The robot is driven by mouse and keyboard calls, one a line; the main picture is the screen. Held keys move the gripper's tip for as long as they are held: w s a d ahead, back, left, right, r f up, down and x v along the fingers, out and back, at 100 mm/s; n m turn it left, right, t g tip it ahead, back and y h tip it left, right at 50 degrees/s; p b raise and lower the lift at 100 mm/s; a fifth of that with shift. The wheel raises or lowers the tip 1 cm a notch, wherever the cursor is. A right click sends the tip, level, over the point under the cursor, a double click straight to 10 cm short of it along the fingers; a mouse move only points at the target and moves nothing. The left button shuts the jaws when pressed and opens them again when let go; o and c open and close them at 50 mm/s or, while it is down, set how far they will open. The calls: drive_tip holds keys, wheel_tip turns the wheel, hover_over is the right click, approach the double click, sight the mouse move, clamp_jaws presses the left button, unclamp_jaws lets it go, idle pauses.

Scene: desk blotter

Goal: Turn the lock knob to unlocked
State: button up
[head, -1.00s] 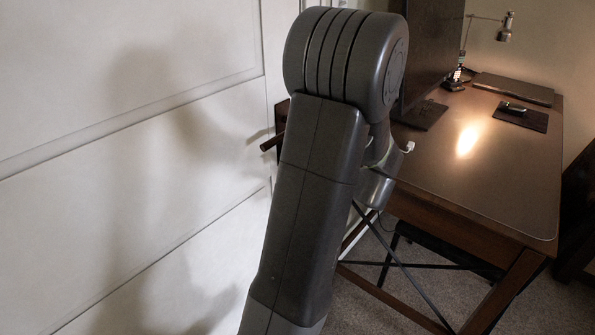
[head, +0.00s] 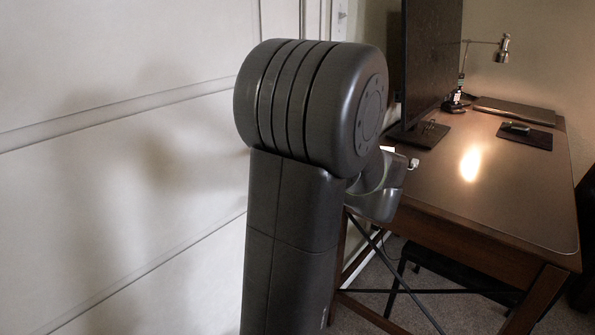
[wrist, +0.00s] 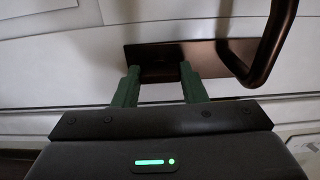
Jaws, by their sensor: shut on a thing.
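In the wrist view, the two green fingers of my gripper (wrist: 159,70) reach up to a dark bronze plate (wrist: 207,50) on the white door (wrist: 55,50). My gripper is shut on the dark lock knob (wrist: 158,77), which shows as a small dark shape between the fingertips. Its exact outline and turn angle are too dark to read. A curved bronze door handle (wrist: 276,42) stands out from the plate, just right of the fingers. In the head view, my arm hides the knob, the plate and my gripper.
In the head view, a brown desk (head: 520,190) stands right of my arm. It bears a monitor (head: 433,65), a lamp (head: 502,50), a closed laptop (head: 513,109) and a dark pad (head: 540,142) with a small device. Crossed black bars show beneath the desk.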

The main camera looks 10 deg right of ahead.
drive_tip(key=o, duration=1)
drive_tip(key=p+v, duration=0.2)
drive_tip(key=v, duration=1.1)
drive_tip(key=shift+s+d, duration=0.25)
drive_tip(key=shift+s, duration=0.05)
drive_tip(key=shift+w+a, duration=0.1)
drive_tip(key=b+x, duration=0.2)
drive_tip(key=x, duration=1.1)
drive_tip(key=shift+w+a, duration=0.2)
drive_tip(key=shift+d, duration=0.1)
